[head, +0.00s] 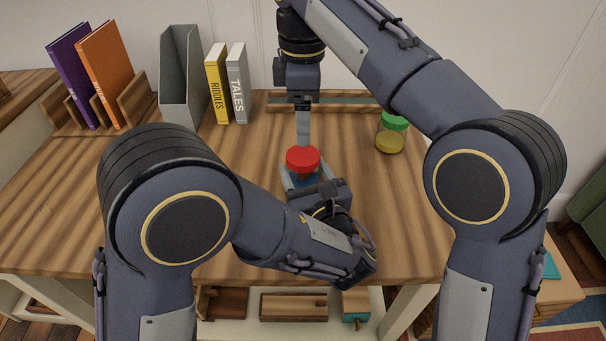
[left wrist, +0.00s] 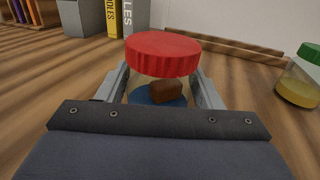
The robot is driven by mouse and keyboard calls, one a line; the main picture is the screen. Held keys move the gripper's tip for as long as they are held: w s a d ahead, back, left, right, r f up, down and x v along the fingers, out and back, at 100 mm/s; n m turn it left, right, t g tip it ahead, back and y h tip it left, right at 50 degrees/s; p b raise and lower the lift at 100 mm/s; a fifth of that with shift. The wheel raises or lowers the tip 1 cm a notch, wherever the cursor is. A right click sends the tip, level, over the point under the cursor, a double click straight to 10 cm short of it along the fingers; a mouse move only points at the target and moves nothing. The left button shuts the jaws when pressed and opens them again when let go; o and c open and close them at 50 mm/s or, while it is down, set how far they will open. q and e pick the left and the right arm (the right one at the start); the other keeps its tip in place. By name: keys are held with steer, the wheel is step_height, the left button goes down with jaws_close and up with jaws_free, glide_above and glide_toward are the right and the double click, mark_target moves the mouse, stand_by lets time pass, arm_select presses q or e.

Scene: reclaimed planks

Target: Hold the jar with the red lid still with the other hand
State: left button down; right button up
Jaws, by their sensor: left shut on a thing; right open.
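The jar with the red lid (head: 302,159) stands on the wooden table; the lid also shows large in the left wrist view (left wrist: 162,55). Its clear body holds a brown block and something blue. My left gripper (head: 301,174) reaches in low from the front and is shut on the jar's body, one finger on each side below the lid. My right gripper (head: 303,143) points straight down from above, its fingertips at the far edge of the lid. It is open; from here I cannot tell whether its fingers touch the lid.
A jar with a green lid (head: 391,132) and yellow contents stands to the right, near my right arm. Behind are a grey file holder (head: 181,80), a yellow book (head: 216,84), a grey book (head: 237,84) and a wooden rack (head: 138,101) with two books. The table's left part is clear.

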mark_target(303, 155)
steer(key=shift+f, duration=4)
